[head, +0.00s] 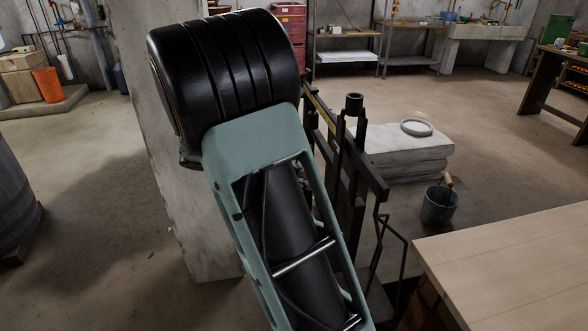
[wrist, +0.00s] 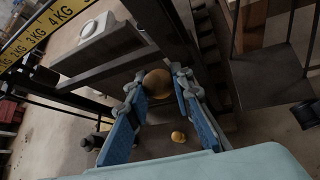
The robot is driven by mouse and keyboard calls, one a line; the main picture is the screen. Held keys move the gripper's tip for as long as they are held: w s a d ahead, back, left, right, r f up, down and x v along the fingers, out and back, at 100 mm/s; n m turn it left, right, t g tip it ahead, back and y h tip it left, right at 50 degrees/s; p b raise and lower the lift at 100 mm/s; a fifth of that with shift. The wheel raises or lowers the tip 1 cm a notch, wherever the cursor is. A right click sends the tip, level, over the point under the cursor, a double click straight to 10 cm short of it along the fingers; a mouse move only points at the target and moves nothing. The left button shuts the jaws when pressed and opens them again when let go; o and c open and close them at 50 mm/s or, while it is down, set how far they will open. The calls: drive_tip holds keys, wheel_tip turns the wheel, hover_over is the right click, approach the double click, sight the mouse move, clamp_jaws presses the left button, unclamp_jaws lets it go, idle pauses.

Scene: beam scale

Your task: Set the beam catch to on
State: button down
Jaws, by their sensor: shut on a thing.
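The beam scale (head: 356,165) stands behind my arm in the head view, a dark metal frame partly hidden by it. In the wrist view its yellow graduated bar (wrist: 40,38) with kilogram marks crosses the upper left. My gripper (wrist: 157,82) has blue finger pads and is closed around a round brown knob (wrist: 158,86), which seems to be the beam catch's handle. The knob sits between the fingertips beside the dark frame. The catch's pivot and its on or off marks cannot be made out. The head view does not show my gripper.
A smaller yellowish round thing (wrist: 178,136) shows below the fingers. A pale stone slab stack (head: 408,155) with a ring on it and a bucket (head: 438,207) stand right of the scale. A wooden table (head: 520,255) fills the lower right. A concrete pillar (head: 185,200) stands left.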

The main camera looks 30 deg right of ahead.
drive_tip(key=d+r+y+p, duration=0.1)
drive_tip(key=d+y+p, duration=0.1)
drive_tip(key=p, duration=0.1)
drive_tip(key=shift+s+r, duration=0.25)
drive_tip(key=shift+r, duration=0.15)
drive_tip(key=shift+s+d+m+t+y+p, duration=0.2)
drive_tip(key=shift+d+m+t+y+p, duration=0.15)
drive_tip(key=shift+d+y+p, duration=0.55)
drive_tip(key=shift+a, duration=0.1)
drive_tip(key=c, duration=1.7)
unclamp_jaws()
drive_tip(key=shift+f, duration=0.1)
drive_tip(key=v, duration=1.2)
